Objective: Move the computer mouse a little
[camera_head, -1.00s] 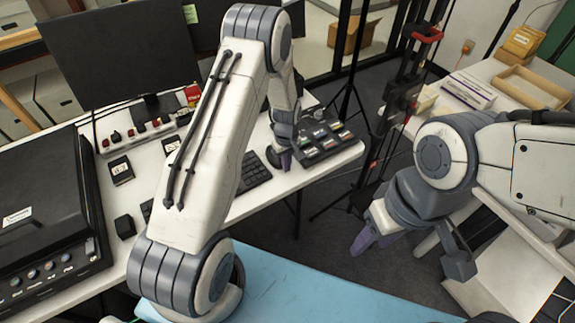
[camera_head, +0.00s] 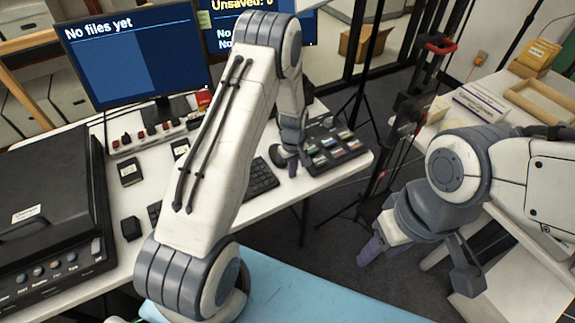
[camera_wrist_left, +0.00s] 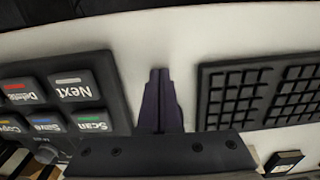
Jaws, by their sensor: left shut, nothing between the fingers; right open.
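The computer mouse (camera_head: 276,156) is a small dark rounded shape on the white desk, between the keyboard (camera_head: 257,178) and the button pad (camera_head: 335,145). My left gripper (camera_head: 292,168) is shut and empty, low over the desk just right of the mouse. I cannot tell whether they touch. In the left wrist view the shut purple fingers (camera_wrist_left: 160,76) point at bare desk between pad and keyboard; the mouse is not visible there. My right gripper (camera_head: 384,249) is open and empty, in front of the dark floor at right, away from the desk.
Two lit monitors (camera_head: 135,52) stand at the desk's back; one reads "No files yet". A black scanner-like box (camera_head: 45,215) fills the left. A tripod and red-handled stand (camera_head: 425,75) rise right of the desk. A side table with a wooden tray (camera_head: 545,98) is far right.

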